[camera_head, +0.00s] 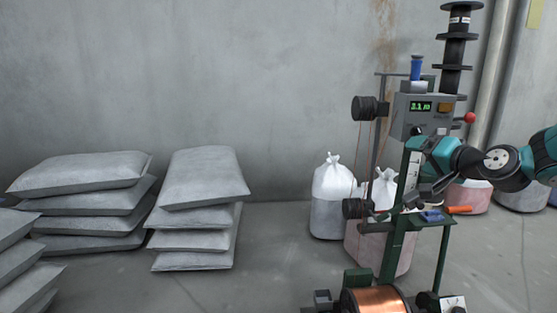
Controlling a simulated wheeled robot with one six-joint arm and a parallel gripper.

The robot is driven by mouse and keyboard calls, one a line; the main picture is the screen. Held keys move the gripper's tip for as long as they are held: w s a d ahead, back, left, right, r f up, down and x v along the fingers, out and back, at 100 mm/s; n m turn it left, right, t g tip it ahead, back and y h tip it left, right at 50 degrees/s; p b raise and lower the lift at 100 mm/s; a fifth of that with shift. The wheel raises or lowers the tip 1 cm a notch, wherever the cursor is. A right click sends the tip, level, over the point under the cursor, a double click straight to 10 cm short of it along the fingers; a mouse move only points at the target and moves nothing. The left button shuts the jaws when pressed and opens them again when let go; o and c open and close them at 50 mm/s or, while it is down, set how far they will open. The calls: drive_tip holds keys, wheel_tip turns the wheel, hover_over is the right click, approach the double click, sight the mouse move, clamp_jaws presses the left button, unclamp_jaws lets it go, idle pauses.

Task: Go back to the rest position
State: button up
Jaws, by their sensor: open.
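My gripper (414,198) is at the right of the head view, at the end of my teal and black arm that reaches in from the right edge. It is open, and I see nothing held in it. It hangs in front of the winding machine's green post, just above a small green shelf (428,219). The fingertips are small and dark, so their exact gap is hard to make out. My arm hides part of the machine and the bags behind it.
The machine's grey control box (408,118) has a lit display and red knob. Black spools (458,52) stack above it. A copper spool (374,301) sits low in front. An orange-handled tool (459,209) lies on the shelf. White bags (333,183) stand behind; grey sacks (202,180) are piled left.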

drive_tip(key=s+a+n+g+y, duration=0.3)
drive_tip(key=s+a+n+g, duration=0.35)
drive_tip(key=a, duration=0.65)
drive_tip(key=s+a+f+n+g+h, duration=0.1)
drive_tip(key=s+a+f+n+g, duration=0.15)
drive_tip(key=s, duration=0.75)
drive_tip(key=s+a+f+n+g+h, duration=0.1)
drive_tip(key=s+a+n+g, duration=0.2)
drive_tip(key=s, duration=0.6)
drive_tip(key=s+a+f+n+g+h, duration=0.1)
drive_tip(key=s+a+g, duration=0.25)
drive_tip(key=s, duration=0.65)
wheel_tip(320, 180, up, 21)
drive_tip(key=s+p, duration=0.1)
drive_tip(key=p, duration=2)
drive_tip(key=shift+s+d+p, duration=0.3)
drive_tip(key=shift+p, duration=0.05)
